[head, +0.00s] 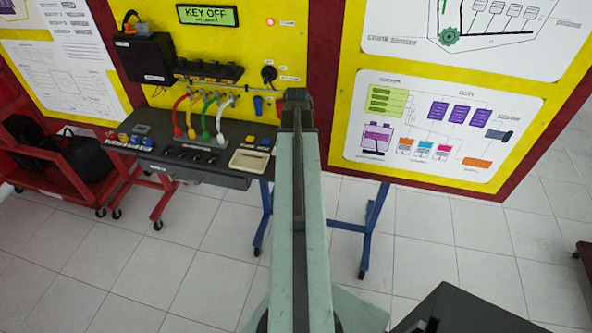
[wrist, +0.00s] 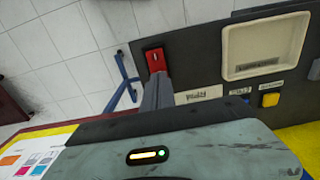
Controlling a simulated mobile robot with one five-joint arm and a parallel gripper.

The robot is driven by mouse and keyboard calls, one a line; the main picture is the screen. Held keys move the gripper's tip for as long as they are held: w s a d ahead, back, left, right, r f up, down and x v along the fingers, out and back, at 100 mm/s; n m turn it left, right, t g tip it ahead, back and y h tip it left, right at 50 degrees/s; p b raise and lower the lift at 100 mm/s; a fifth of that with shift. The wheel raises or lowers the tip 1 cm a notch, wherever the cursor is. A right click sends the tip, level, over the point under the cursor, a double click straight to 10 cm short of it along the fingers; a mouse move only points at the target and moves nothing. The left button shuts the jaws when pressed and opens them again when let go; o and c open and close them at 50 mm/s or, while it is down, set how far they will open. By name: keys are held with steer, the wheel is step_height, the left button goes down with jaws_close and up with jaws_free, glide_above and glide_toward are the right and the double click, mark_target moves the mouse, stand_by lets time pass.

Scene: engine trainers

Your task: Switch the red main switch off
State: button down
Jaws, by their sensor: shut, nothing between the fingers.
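The red main switch (wrist: 155,60) shows in the wrist view, at the edge of the dark control desk (wrist: 205,50). It is a red block with a dark marked face; I cannot tell its on or off position. My gripper (wrist: 157,82) is shut and empty, with its tips right at the switch's near end. I cannot tell whether they touch it. In the head view my gripper (head: 297,97) is at the right end of the desk (head: 205,176), and the switch is hidden behind my arm.
A cream tray (head: 249,160) is set in the desk, beside blue and yellow buttons. Coloured hoses (head: 205,115) rise to the yellow panel (head: 240,50), whose display (head: 207,16) reads KEY OFF. A red cart (head: 62,170) stands left. The tiled floor (head: 440,245) is open at right.

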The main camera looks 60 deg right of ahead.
steer(key=shift+f+b, duration=0.95)
stand_by(0.3)
steer(key=shift+r, duration=0.15)
step_height(320, 180, up, 7)
steer(key=p, duration=0.7)
